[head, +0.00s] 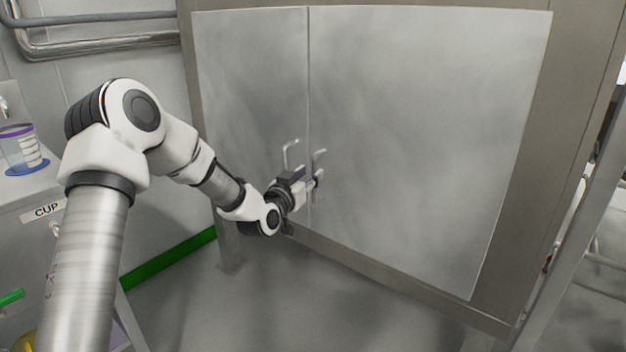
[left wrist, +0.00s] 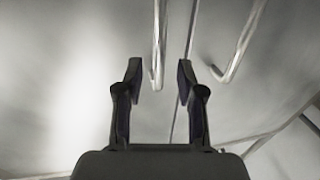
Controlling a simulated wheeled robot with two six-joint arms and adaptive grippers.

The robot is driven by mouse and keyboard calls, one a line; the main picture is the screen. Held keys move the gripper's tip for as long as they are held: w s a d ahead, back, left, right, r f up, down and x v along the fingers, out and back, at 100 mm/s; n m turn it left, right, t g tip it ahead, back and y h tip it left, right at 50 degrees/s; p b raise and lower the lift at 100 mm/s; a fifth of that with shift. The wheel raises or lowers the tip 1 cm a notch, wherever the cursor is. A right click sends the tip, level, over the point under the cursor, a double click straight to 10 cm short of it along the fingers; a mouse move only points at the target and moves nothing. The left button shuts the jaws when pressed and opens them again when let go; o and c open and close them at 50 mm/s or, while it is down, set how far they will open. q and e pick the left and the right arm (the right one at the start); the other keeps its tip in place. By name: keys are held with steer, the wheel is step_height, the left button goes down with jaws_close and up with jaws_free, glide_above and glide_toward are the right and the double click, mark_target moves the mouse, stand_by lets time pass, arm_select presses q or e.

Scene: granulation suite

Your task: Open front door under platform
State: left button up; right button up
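Two grey metal doors stand closed side by side under the platform, a narrower-looking left door (head: 245,90) and a wide right door (head: 420,130). Each has a bar handle by the seam: the left handle (head: 289,153) and the right handle (head: 319,160). The other handle (left wrist: 240,45) is right of the fingers. My right gripper is not in view.
A counter with a CUP label (head: 47,210) and a clear container (head: 20,150) stands at the left. Metal pipes (head: 100,45) run along the back wall. A metal rail post (head: 575,220) stands at the right. The floor (head: 300,310) before the doors is clear.

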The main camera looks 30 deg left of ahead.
mark_target(313, 172)
arm_select(q)
steer(key=w, duration=0.3)
steer(key=shift+w+a+b, duration=0.15)
steer(key=shift+b, duration=0.15)
jaws_close()
